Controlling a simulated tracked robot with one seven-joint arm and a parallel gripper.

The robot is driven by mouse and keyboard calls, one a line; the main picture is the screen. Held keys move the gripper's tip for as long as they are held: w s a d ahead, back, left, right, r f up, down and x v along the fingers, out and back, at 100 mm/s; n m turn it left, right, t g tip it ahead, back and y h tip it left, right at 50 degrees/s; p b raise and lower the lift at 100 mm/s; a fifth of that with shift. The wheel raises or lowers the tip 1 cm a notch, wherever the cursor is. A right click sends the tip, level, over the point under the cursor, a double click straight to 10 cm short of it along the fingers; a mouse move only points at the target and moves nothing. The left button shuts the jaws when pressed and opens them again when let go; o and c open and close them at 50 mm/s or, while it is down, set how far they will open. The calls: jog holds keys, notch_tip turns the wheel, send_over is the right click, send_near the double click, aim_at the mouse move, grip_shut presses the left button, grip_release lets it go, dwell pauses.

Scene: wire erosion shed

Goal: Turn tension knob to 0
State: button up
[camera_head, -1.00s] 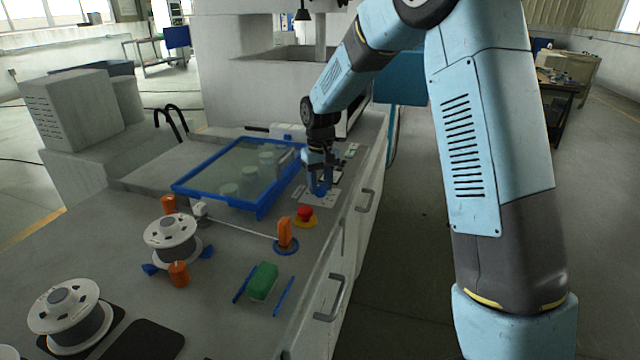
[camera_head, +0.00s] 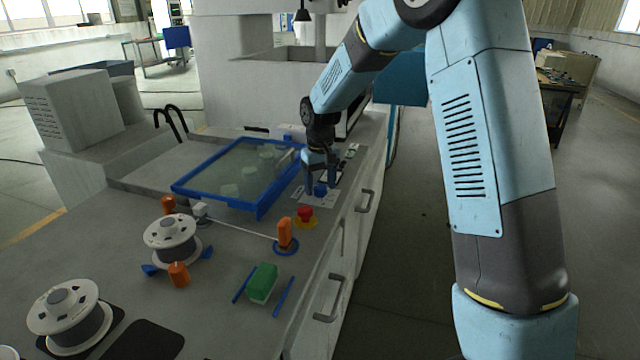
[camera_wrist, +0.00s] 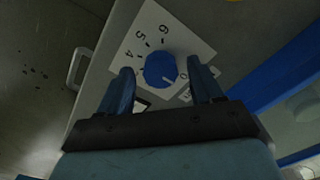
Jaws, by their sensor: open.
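The blue tension knob (camera_wrist: 160,71) sits on a white dial plate (camera_wrist: 146,32) with the printed numbers 4, 5 and 6 at its upper left. A small pale mark shows on the knob's lower right, on the side where a 0 is printed. My gripper (camera_wrist: 160,66) is open, with one finger on each side of the knob and a visible gap to both. In the head view, my gripper (camera_head: 321,182) stands over the dial, with the knob (camera_head: 320,190) low between the fingers. The lower part of the plate is partly hidden by my gripper.
A red stop button (camera_head: 305,213) on a yellow base is just in front of the dial. A blue-framed clear cover (camera_head: 263,213) lies close to the left. An orange post (camera_head: 285,232), a green block (camera_head: 262,283) and wire spools (camera_head: 170,240) stand nearer on the bench.

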aim_at(320, 186)
jog(key=shift+r, duration=0.1)
notch_tip(320, 186, up, 14)
jog(key=shift+f, duration=0.25)
dwell(0.5)
jog(key=s+d+r+m+t, duration=0.1)
jog(key=s+d+r, duration=0.4)
jog(key=s+d, duration=0.25)
jog(key=s+d+r+m+t, duration=0.2)
jog(key=s+d+r, duration=0.35)
jog(key=s, duration=0.25)
jog(key=s+d+f+m+t, duration=0.1)
jog(key=s+d, duration=0.3)
jog(key=s, duration=0.5)
jog(key=s+d+f+m+t, duration=0.1)
jog(key=s+d, duration=0.3)
jog(key=s, duration=0.5)
jog(key=shift+s+f+t, duration=0.3)
jog(key=shift+s+f, duration=0.05)
jog(key=shift+f, duration=0.3)
